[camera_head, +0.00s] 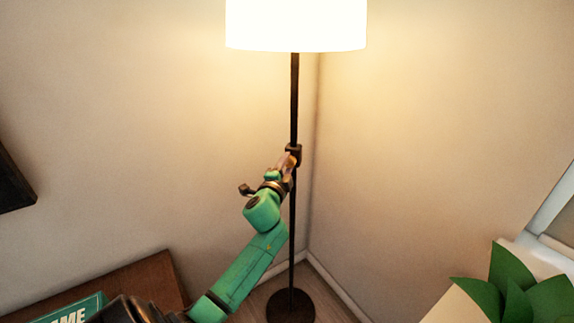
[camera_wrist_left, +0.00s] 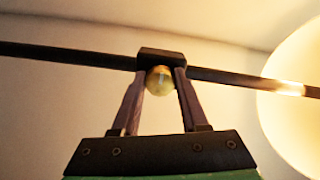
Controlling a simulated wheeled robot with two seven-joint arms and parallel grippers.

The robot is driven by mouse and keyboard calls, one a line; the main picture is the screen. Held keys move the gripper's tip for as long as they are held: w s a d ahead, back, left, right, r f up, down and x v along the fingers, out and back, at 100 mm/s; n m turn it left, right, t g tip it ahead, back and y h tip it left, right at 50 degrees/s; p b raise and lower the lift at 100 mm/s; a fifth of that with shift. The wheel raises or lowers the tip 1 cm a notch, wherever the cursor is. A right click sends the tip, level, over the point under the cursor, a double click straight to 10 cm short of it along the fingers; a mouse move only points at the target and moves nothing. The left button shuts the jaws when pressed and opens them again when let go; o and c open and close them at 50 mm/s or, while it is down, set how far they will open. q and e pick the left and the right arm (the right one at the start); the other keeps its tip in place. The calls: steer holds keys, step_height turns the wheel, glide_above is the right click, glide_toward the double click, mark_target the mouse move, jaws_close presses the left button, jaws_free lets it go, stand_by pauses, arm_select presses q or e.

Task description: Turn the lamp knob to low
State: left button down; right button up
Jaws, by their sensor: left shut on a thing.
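A floor lamp stands in the corner, with a glowing white shade (camera_head: 296,25), a thin dark pole (camera_head: 294,95) and a round dark base (camera_head: 290,305). A dark block (camera_head: 293,150) sits partway up the pole. In the left wrist view, a round brass-coloured lamp knob (camera_wrist_left: 159,80) sticks out of this block. My left gripper (camera_head: 291,156) reaches the pole there. Its two fingers, seen in the left wrist view (camera_wrist_left: 160,88), are shut on the knob, one on each side. The knob's setting cannot be read. My right gripper is not in view.
A brown wooden surface (camera_head: 150,275) with a green box (camera_head: 75,308) is at the lower left. A green leafy plant (camera_head: 515,285) stands at the lower right. Walls meet close behind the lamp, and a dark object (camera_head: 12,180) hangs at the left edge.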

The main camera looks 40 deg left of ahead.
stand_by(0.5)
arm_select(q)
steer(key=shift+c, duration=2.1)
jaws_free()
steer(key=b+v, duration=0.2)
steer(key=v, duration=1.2)
steer(key=shift+s+d, duration=0.2)
steer(key=shift+s, duration=0.05)
